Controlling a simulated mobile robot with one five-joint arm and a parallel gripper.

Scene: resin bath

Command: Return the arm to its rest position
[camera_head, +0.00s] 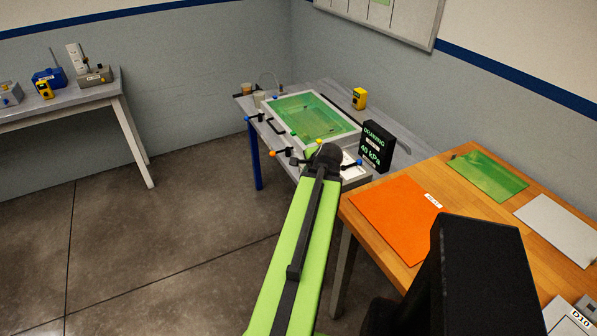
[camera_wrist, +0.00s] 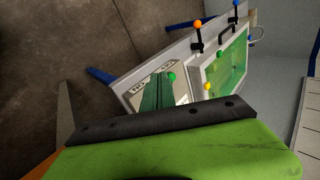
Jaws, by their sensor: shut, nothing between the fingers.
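My green arm (camera_head: 300,240) reaches out from the bottom of the head view toward the bath bench. Its dark end joint (camera_head: 325,157) covers part of the bench's front edge, and the fingers are hidden there. In the wrist view my gripper (camera_wrist: 164,82) shows as two dark green strips side by side, shut and empty. It is seen against a white labelled panel (camera_wrist: 186,90) on the bench; whether it touches the panel cannot be told. The panel also shows in the head view (camera_head: 354,171).
The bench holds a green bath (camera_head: 312,118), colour-knobbed valves, a yellow device (camera_head: 359,98) and a black display (camera_head: 376,147) reading 40 kPa. A wooden table (camera_head: 405,262) with an orange sheet (camera_head: 395,218) stands right. A grey table (camera_head: 75,100) stands left. Floor between is clear.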

